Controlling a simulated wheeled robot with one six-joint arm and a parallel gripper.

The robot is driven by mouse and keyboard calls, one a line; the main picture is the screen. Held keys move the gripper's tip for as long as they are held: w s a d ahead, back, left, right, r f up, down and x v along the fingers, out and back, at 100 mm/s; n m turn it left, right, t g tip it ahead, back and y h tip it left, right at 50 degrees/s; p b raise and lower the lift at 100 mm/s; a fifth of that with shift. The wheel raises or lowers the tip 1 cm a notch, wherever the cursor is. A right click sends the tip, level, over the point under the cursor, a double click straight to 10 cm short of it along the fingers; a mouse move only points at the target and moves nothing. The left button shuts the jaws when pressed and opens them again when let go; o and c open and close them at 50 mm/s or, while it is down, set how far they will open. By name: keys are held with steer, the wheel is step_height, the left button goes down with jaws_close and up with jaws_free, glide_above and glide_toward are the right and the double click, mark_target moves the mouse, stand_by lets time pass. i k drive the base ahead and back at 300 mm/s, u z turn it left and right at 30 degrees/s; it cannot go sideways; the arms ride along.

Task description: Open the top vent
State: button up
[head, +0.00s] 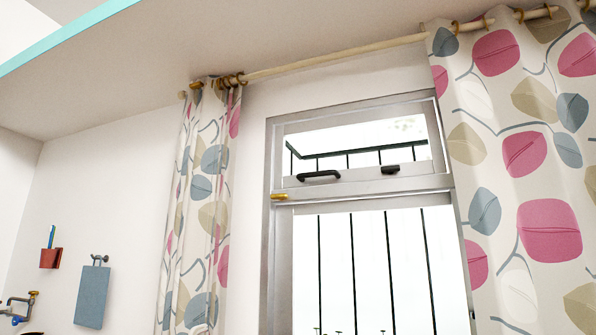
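The top vent (411,184) is the short, wide upper pane of a grey-framed window, in the middle right of the head view. It looks shut, with its sash sitting in the frame. A black bar handle (319,176) lies along the left part of its lower rail. A smaller black fitting (390,170) sits to the right on the same rail. A brass-coloured piece (279,196) is at the left end of the frame below the vent. My gripper is not in view, and nothing is seen touching the vent.
Patterned curtains hang at the left (215,160) and right (535,150) of the window from a wooden rod (340,54). A larger pane (372,265) lies below the vent. A blue board (92,296), a red holder (50,258) and tap-like fittings (20,303) are at lower left.

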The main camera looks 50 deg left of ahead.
mark_target(436, 166)
steer(key=u, duration=1)
